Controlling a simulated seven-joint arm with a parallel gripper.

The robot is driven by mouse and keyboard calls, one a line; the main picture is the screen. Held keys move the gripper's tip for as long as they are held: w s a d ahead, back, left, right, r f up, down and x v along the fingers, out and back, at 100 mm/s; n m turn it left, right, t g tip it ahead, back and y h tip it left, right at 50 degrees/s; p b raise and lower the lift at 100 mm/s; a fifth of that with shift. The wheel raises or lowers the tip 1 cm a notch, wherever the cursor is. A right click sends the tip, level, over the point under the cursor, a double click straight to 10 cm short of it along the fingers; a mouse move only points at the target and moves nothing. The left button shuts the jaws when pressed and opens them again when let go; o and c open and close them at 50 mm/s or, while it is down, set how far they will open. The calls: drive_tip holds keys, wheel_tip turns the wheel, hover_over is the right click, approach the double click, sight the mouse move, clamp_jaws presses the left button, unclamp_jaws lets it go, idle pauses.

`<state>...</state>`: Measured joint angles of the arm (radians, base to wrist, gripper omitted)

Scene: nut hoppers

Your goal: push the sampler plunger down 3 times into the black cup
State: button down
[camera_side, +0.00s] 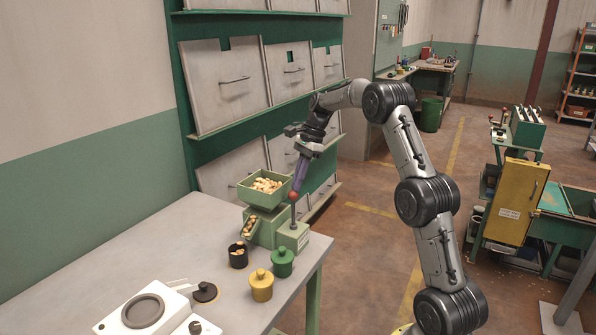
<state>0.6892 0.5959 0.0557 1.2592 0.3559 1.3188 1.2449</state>
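The sampler is a green box with an open hopper (245,192) of nuts on top. The plunger has a red-brown knob (294,196) on a thin upright rod, standing on a light green block (292,237) at the sampler's right. The black cup (238,257) stands open on the table in front of the sampler, below its chute (250,228), with some nuts showing in it. My gripper (301,172) points down just above the knob. Its purplish lower end is at or very near the knob; contact is unclear. The finger gap is too small to make out.
A lidded green cup (282,263) and a lidded yellow cup (261,285) stand in front of the sampler. A black lid (205,292) and a white scale (163,305) lie nearer. The table (110,250) is clear at left. Grey-fronted hoppers (222,85) rise behind.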

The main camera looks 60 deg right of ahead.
drive_tip(key=shift+s+a+f, duration=0.1)
drive_tip(key=shift+s+f, duration=0.05)
drive_tip(key=shift+f, duration=0.4)
drive_tip(key=v, duration=1.5)
drive_tip(key=shift+w, duration=0.2)
drive_tip(key=shift+r, duration=0.1)
drive_tip(key=shift+a, duration=0.1)
idle(0.5)
